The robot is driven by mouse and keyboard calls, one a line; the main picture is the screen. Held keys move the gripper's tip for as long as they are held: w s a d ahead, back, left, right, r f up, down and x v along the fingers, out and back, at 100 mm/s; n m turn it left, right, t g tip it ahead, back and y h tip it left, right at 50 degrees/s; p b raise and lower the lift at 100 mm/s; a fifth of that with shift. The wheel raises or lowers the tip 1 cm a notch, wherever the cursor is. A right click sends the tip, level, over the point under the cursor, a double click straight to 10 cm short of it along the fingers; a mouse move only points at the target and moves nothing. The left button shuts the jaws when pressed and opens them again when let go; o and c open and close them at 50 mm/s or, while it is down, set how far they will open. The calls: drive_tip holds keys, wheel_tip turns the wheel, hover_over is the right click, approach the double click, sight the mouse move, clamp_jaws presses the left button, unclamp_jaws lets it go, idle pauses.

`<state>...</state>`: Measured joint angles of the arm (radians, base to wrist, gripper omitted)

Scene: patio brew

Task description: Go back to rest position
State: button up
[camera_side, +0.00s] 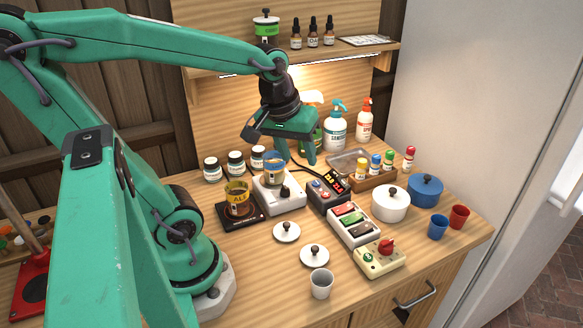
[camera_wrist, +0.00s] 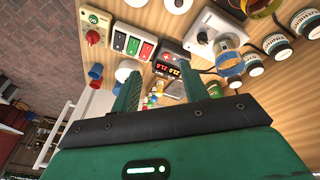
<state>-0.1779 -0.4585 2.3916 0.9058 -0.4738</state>
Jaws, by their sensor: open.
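My gripper (camera_side: 290,154) is raised over the back of the wooden bench, with its jaws apart and nothing between them. In the wrist view its two green fingers (camera_wrist: 160,88) point away from the camera, spread around an empty gap. Below and slightly left of it, a glass beaker with a blue rim (camera_side: 273,172) stands on a white stirrer-like device (camera_side: 278,193). The beaker also shows in the wrist view (camera_wrist: 229,63), to the right of the fingers. The gripper hides part of the green bottle behind it.
A jar with a yellow label (camera_side: 238,198) stands on a black scale.

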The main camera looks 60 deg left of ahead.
drive_tip(key=s+d+r+m+t, duration=0.2)
drive_tip(key=s+d+m, duration=0.1)
drive_tip(key=m, duration=0.4)
drive_tip(key=shift+s+d+r+h, duration=0.3)
drive_tip(key=shift+d, duration=0.55)
